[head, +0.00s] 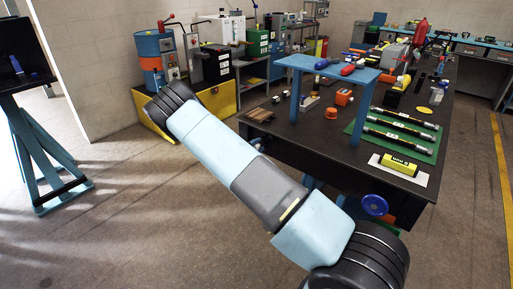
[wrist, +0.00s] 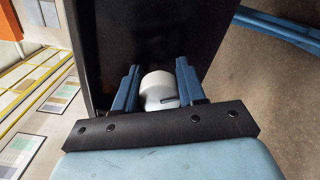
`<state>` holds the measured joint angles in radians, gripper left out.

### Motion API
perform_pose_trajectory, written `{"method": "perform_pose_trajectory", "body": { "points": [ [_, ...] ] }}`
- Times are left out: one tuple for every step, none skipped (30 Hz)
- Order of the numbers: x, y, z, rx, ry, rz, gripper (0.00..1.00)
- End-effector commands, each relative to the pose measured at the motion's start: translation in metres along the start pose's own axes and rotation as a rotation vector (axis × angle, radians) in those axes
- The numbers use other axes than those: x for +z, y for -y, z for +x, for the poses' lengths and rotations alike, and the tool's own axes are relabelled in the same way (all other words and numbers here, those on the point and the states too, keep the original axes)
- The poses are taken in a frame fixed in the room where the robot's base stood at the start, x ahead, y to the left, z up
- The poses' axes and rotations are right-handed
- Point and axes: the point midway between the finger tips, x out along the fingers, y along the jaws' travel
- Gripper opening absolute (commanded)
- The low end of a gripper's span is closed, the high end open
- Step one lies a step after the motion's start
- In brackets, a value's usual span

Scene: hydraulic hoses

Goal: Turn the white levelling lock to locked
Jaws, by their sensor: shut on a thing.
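In the wrist view, the white levelling lock (wrist: 158,88) is a rounded white knob with a grey slot or mark near its lower right side. It sits between the two blue fingers of my gripper (wrist: 158,82), which are shut on it. Behind it is a black panel (wrist: 150,30). The lower part of the lock is hidden by the gripper's black crossbar. In the head view, my arm crosses the middle of the picture, and neither my gripper nor the lock can be made out.
A dark workbench (head: 300,136) with a blue raised shelf (head: 330,66) stands at the right. Hoses lie on a green mat (head: 357,128). A yellow spill tray (head: 222,101) stands behind my arm. Open floor (head: 130,235) lies at the left front.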

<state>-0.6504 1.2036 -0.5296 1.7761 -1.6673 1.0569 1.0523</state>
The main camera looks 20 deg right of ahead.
Motion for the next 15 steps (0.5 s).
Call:
{"method": "perform_pose_trajectory", "body": {
  "points": [
    [0.004, 0.0052, 0.002, -0.007, 0.007, 0.036, 0.1],
    [0.004, 0.0053, 0.002, -0.007, 0.007, 0.064, 0.1],
    [0.0041, 0.0055, 0.002, -0.007, 0.007, 0.101, 0.1],
    [0.0042, 0.0057, 0.0021, -0.007, 0.008, 0.128, 0.1],
    [0.0043, 0.0058, 0.0021, -0.007, 0.008, 0.155, 0.1],
    [0.0043, 0.006, 0.0021, -0.007, 0.008, 0.19, 0.1],
    [0.0044, 0.0062, 0.0021, -0.007, 0.008, 0.216, 0.1],
    [0.0044, 0.0063, 0.0021, -0.007, 0.008, 0.24, 0.1],
    [0.0045, 0.0065, 0.002, -0.007, 0.009, 0.272, 0.1],
    [0.0044, 0.0066, 0.002, -0.007, 0.009, 0.294, 0.1],
    [0.0045, 0.0067, 0.002, -0.007, 0.009, 0.317, 0.1],
    [0.0044, 0.0068, 0.002, -0.007, 0.009, 0.345, 0.1],
    [0.0044, 0.0069, 0.002, -0.007, 0.009, 0.364, 0.1],
    [0.0044, 0.0071, 0.0019, -0.007, 0.009, 0.382, 0.1],
    [0.0044, 0.0072, 0.0019, -0.007, 0.009, 0.406, 0.1]
  ]
}}
